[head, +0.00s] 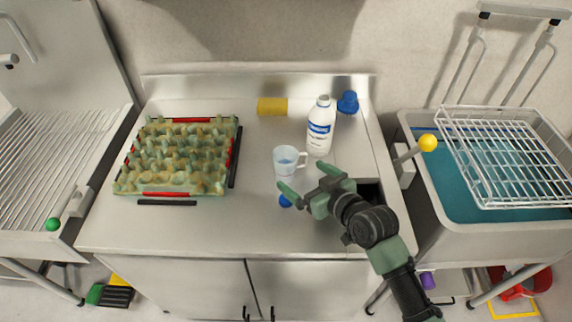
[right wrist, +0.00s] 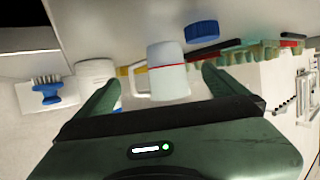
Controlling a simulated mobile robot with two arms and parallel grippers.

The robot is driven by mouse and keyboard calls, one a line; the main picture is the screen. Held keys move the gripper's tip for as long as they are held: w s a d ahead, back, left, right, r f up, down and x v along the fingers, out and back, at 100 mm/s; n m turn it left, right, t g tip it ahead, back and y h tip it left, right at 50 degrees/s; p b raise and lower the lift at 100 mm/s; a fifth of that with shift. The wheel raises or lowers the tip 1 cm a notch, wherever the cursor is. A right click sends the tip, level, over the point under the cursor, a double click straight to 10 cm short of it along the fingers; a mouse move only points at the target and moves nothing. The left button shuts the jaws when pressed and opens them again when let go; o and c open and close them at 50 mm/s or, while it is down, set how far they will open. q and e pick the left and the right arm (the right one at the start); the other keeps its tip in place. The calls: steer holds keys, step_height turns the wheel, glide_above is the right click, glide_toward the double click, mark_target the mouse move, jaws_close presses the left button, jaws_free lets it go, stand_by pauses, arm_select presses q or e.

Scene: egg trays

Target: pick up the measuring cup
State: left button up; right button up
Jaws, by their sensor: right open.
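The measuring cup (head: 285,156) is a clear, pale blue cup standing upright on the steel counter, with its handle on the right. In the right wrist view the measuring cup (right wrist: 168,72) shows between the two fingers, with a red line on it and its handle at the left. My right gripper (head: 302,177) is open and empty, just in front of the cup, with its green fingers pointing toward it. In the wrist view I cannot tell whether the fingers (right wrist: 160,82) touch the cup. My left gripper is not in view.
A white bottle (head: 320,128) stands close behind the cup on the right. A blue cap (head: 284,201) lies near the right gripper. A blue brush (head: 348,102) and yellow sponge (head: 272,106) are at the back. An egg tray (head: 122,184) sits left; the counter between is clear.

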mark_target(295, 170)
steer(key=p+x, duration=0.1)
steer(key=x, duration=0.4)
steer(key=shift+w, duration=0.1)
steer(key=c, duration=1.4)
step_height(295, 170, up, 20)
steer(key=b, duration=0.1)
stand_by(0.5)
